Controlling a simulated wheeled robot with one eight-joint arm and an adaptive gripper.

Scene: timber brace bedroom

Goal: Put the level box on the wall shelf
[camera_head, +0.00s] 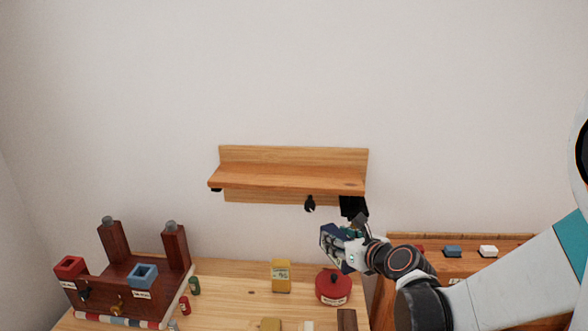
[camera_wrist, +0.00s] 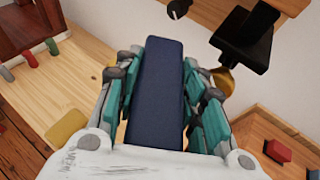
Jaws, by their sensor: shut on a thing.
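My gripper (camera_head: 350,238) is shut on a dark blue box, the level box (camera_head: 333,246), in the head view. In the wrist view the box (camera_wrist: 155,95) lies between the teal finger pads of my gripper (camera_wrist: 158,100), with its narrow blue face toward the camera. The box is tilted and held in the air above the table. The wooden wall shelf (camera_head: 285,178) is above and to the left of my gripper; its top looks bare. The box is below the shelf's level and apart from it.
Black brackets (camera_head: 352,207) and a dark hook (camera_head: 310,204) hang under the shelf, close to my gripper. Below stand a yellow meter-like item (camera_head: 281,276) and a red round container (camera_head: 333,288). A dark wooden rack (camera_head: 130,275) is at left, a wooden side shelf (camera_head: 460,265) at right.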

